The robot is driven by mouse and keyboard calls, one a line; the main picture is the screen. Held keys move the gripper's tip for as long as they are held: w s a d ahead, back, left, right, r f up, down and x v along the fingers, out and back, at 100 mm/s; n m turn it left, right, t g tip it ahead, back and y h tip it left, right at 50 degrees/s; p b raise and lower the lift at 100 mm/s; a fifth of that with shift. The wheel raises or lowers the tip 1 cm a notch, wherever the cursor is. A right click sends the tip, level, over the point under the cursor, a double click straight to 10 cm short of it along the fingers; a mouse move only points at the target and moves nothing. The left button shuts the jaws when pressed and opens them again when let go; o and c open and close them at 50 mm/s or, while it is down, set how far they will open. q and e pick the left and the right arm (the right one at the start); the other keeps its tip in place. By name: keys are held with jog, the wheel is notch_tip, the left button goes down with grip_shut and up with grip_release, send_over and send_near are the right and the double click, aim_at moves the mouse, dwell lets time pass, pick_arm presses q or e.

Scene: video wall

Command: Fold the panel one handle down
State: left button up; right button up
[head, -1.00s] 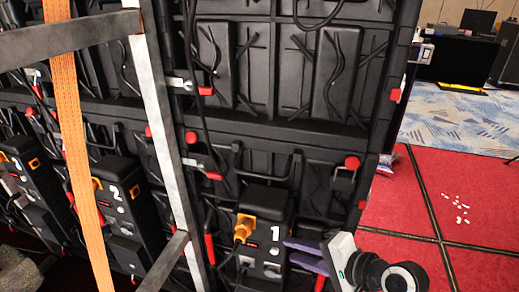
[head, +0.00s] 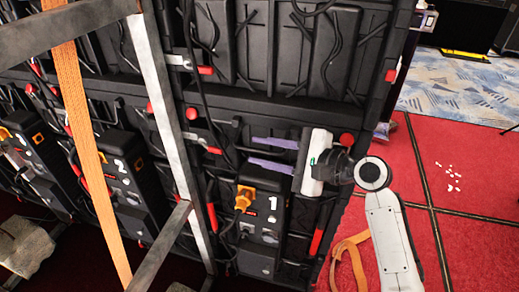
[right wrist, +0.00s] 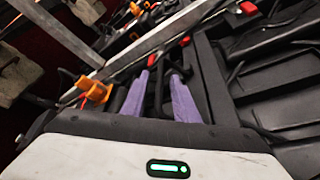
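Panel one (head: 262,225) is the black unit marked with a white 1, with an orange plug in its face, in the lower middle of the head view. Its black handle bar lies just above it, largely hidden by my right gripper (head: 272,152). That gripper reaches in from the right with its two purple fingers apart, one above the other. In the right wrist view the fingers (right wrist: 160,95) stand on either side of a dark bar (right wrist: 159,88), probably the handle. I cannot tell whether they touch it. My left gripper is out of view.
A metal frame post (head: 165,125) and an orange strap (head: 85,150) stand in front of the wall at left. Panel two (head: 125,185) is left of panel one. Red latches (head: 318,238) and cables lie close by. Open red carpet (head: 450,205) is at right.

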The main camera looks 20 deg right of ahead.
jog(key=shift+w+a+f, duration=0.15)
jog(key=shift+w+a, duration=0.15)
jog(key=shift+w, duration=0.15)
grip_shut()
